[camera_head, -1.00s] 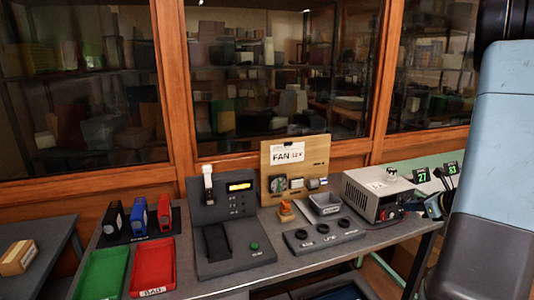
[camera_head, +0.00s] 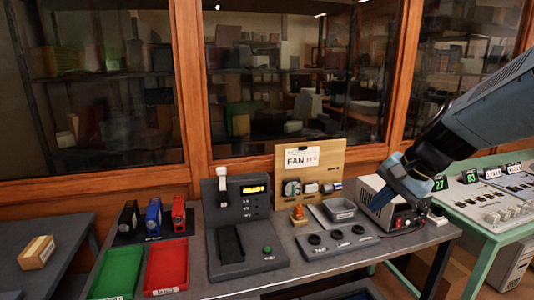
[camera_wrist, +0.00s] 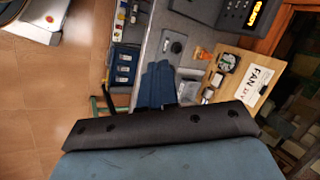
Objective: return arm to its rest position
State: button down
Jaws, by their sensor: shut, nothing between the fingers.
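My arm comes in from the right in the head view, and my gripper (camera_head: 380,203) hangs at its end, above the right part of the grey bench (camera_head: 415,240). The gripper is shut and holds nothing. It overlaps the grey power supply box (camera_head: 402,221) in this view and hides part of it; I cannot tell whether they touch. In the wrist view my blue gripper fingers (camera_wrist: 157,86) are close together, with the bench surface and the fan board (camera_wrist: 238,88) beyond them.
The bench carries a green tray (camera_head: 117,272), a red tray (camera_head: 167,266), a grey test station (camera_head: 233,243) and a wooden fan board (camera_head: 311,165). A green-framed table (camera_head: 482,228) with a switch panel stands at right. Glass cabinets line the back.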

jog(key=s+r+n+t+h, duration=0.1)
jog(key=s+r+n+h, duration=0.3)
jog(key=s+n, duration=0.5)
jog(key=shift+a+r+t, duration=0.2)
jog(key=shift+a+t, duration=0.1)
jog(key=shift+a, duration=0.1)
